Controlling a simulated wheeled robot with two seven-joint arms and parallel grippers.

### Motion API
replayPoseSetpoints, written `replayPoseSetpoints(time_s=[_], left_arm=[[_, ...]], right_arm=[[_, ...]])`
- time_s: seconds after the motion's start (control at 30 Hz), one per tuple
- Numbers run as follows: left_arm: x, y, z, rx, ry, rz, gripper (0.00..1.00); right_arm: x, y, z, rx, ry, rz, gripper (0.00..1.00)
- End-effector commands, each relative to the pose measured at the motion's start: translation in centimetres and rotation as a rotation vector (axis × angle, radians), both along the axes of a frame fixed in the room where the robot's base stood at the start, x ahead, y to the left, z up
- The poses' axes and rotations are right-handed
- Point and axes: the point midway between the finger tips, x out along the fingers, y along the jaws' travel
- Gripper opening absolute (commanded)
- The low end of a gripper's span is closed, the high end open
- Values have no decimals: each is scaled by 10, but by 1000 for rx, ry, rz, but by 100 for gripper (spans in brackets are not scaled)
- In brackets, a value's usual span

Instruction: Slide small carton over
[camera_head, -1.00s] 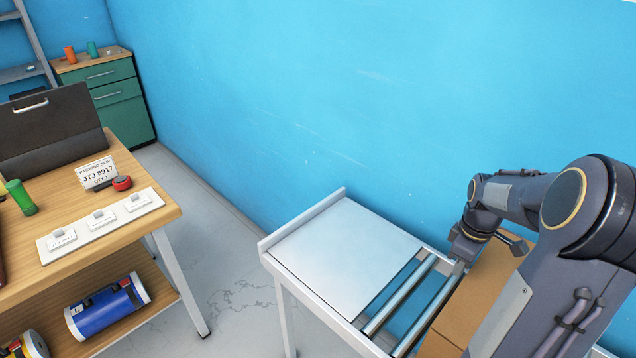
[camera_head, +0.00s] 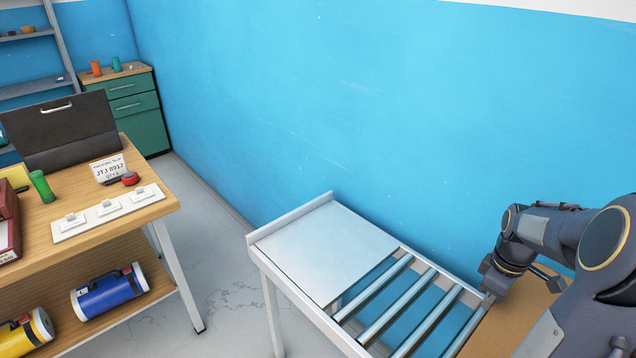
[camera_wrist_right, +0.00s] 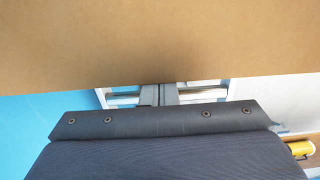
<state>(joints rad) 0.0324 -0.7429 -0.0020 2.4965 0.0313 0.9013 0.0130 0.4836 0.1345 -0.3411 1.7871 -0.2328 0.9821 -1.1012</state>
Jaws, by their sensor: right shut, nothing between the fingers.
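The brown carton (camera_head: 507,318) sits on the roller table at the lower right of the head view, partly hidden by my right arm. Its plain brown surface (camera_wrist_right: 160,40) fills the top of the right wrist view. My right gripper (camera_head: 489,296) is shut and empty at the carton's left edge in the head view. Its closed fingers (camera_wrist_right: 158,94) show in the wrist view, their far ends hidden by the carton. I cannot tell whether they touch it. My left gripper is not in view.
The roller table has a flat white plate (camera_head: 325,252) at its left end and bare rollers (camera_head: 397,307) between plate and carton. A blue wall (camera_head: 330,110) runs behind it. A wooden workbench (camera_head: 105,225) stands at left, with open floor (camera_head: 225,290) between.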

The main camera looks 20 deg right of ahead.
Motion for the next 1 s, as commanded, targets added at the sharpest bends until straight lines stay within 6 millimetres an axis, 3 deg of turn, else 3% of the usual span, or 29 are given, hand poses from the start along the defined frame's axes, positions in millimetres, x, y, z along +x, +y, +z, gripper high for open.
replayPoseSetpoints(time_s=[0.2, 0.4, 0.77, 1.0], left_arm=[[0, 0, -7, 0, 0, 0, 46], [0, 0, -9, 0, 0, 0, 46], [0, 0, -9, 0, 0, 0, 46], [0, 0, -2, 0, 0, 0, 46]], right_arm=[[-33, -14, -2, -1, 0, -4, 0], [-48, -19, -1, 0, -1, 0, 0], [-48, -19, 0, 0, -1, 2, 0], [-24, -11, 1, 1, 0, 5, 0]])
